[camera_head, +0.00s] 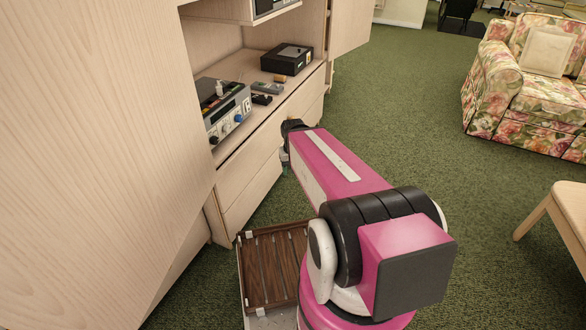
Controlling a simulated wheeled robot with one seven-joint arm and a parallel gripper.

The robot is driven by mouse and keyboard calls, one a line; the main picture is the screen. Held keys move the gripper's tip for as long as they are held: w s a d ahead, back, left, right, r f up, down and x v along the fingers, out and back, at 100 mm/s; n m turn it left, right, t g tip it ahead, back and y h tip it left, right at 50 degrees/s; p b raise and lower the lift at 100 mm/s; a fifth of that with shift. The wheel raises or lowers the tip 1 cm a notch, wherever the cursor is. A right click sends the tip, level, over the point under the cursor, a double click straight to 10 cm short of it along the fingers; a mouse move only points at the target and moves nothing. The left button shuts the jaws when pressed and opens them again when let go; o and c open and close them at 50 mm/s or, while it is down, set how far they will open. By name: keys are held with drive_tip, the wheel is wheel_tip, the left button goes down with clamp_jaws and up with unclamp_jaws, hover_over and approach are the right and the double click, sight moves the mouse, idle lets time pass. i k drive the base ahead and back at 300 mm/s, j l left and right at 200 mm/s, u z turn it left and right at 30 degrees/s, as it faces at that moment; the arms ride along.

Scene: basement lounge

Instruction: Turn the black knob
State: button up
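A silver-grey electronic device (226,109) stands on the wooden cabinet's counter, left of centre. Its front panel faces right and toward me, with several small knobs. One knob is blue (238,118). A dark knob (213,140) sits at the panel's lower near corner; at this size I cannot be sure of its colour or which way it points. My pink arm reaches up and left toward the cabinet. Its far black joint is to the right of the device, apart from it in the picture. My gripper is hidden behind my arm, so its opening does not show.
A black box (287,59) stands farther back on the counter (240,146). A grey remote-like item (266,88) and a small black item (262,99) lie between. A tall wooden panel (95,150) fills the left. A floral armchair (525,90) and wooden furniture (560,215) stand right, with open carpet between.

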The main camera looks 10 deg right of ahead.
sight(214, 140)
drive_tip(key=u, duration=0.8)
drive_tip(key=k+l+u, duration=0.15)
drive_tip(key=l, duration=0.25)
drive_tip(key=k+l+u, duration=0.15)
drive_tip(key=k+l, duration=0.15)
drive_tip(key=k, duration=0.05)
